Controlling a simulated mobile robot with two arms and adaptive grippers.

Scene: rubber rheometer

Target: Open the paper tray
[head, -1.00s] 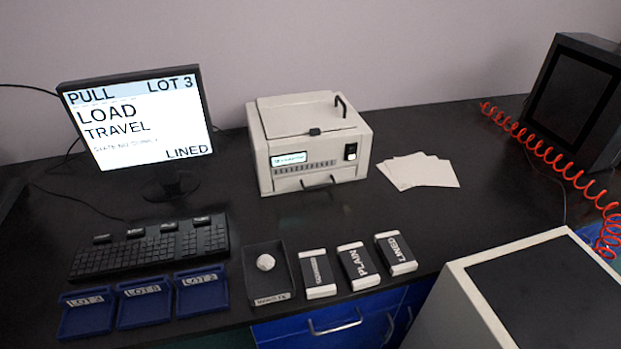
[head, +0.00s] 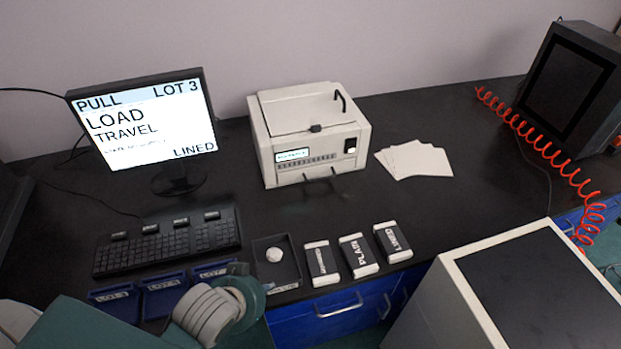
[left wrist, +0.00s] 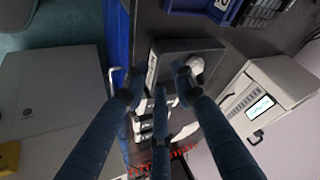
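The beige box-shaped printer (head: 312,135) stands at the back middle of the bench, with a small lit screen. A dark handle (head: 320,177) sits low on its front, and the tray front looks flush with the body. In the left wrist view the printer (left wrist: 283,85) is at the right. My left gripper (head: 238,290) is at the bottom of the head view, over the front edge near the blue trays, well apart from the printer. In the left wrist view its fingers (left wrist: 157,88) are spread and empty. My right gripper is not in view.
A black tray (head: 259,258) with a white lump and several labelled packs (head: 358,257) lie along the front edge. A monitor (head: 145,125) and keyboard (head: 168,240) stand left. White sheets (head: 415,160) lie right of the printer. The bench directly before the printer is clear.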

